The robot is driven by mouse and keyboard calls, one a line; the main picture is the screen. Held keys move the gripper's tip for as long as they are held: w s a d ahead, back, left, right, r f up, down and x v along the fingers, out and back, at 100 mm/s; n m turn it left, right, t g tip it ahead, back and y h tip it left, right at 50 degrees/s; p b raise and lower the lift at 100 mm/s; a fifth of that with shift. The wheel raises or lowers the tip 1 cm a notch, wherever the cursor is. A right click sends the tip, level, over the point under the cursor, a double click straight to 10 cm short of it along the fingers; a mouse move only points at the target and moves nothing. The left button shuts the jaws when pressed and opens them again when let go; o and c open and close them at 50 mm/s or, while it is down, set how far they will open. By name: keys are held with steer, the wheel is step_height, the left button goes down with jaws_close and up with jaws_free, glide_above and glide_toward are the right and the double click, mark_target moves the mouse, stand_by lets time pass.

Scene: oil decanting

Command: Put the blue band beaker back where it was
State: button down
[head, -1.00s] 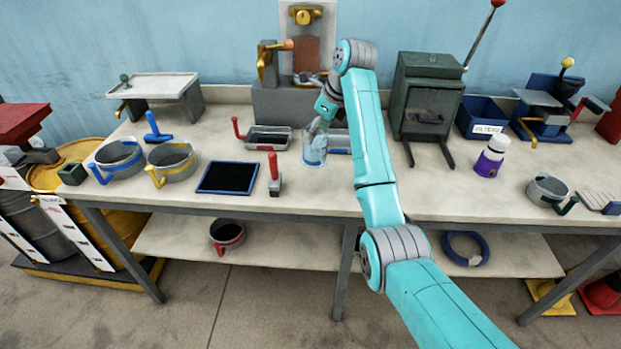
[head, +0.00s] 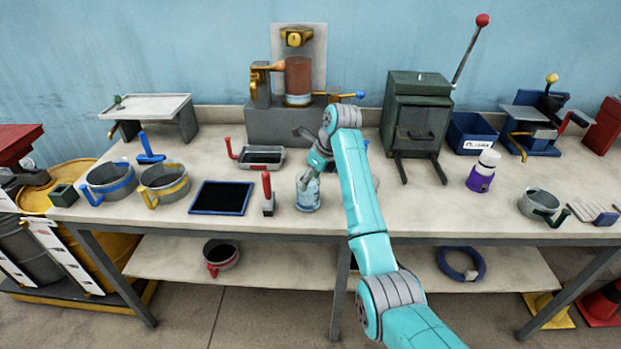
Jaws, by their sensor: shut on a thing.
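The blue band beaker (head: 308,196) is a small, clear, pale blue vessel near the front of the bench, just right of a red-handled tool. It looks upright. My gripper (head: 310,179) reaches down to it from behind and is shut on its upper part. The jaws cover some of the rim. I cannot tell whether the beaker's base touches the bench or is slightly above it.
The red-handled tool (head: 267,196) and a dark blue-edged tray (head: 221,197) stand close on the left. A shallow grey pan (head: 261,157) lies behind. A grey block (head: 272,124) carries a brown cylinder (head: 298,76).

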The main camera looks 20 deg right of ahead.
steer(key=shift+c, duration=0.9)
jaws_free()
steer(key=shift+f, duration=0.15)
steer(key=v, duration=0.8)
